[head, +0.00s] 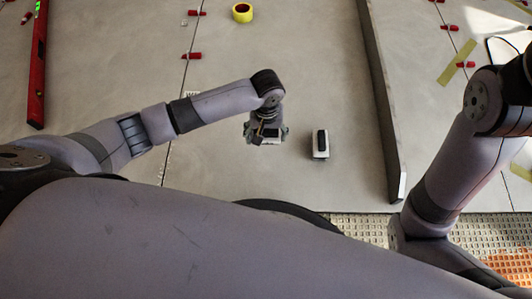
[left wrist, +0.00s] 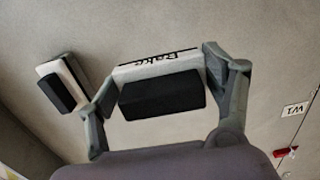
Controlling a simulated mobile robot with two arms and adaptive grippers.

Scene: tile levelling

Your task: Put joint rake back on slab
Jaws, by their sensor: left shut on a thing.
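The joint rake, a white block with a black grip and dark lettering on its side, is between the fingers of my left gripper in the left wrist view (left wrist: 160,92). My left gripper (head: 267,134) is shut on it, with one finger at each end. In the head view only a pale part of the rake (head: 271,140) shows under the gripper. The grey slab (head: 300,70) lies below. I cannot tell whether the rake touches it. My right arm is at the right of the head view, its gripper out of frame.
A similar white block with a black grip (head: 320,144) stands on the slab just right of my left gripper. A long dark bar (head: 380,95) lies farther right. A red level (head: 38,60), yellow tape roll (head: 242,12) and red clips (head: 192,56) lie around. The slab's middle is clear.

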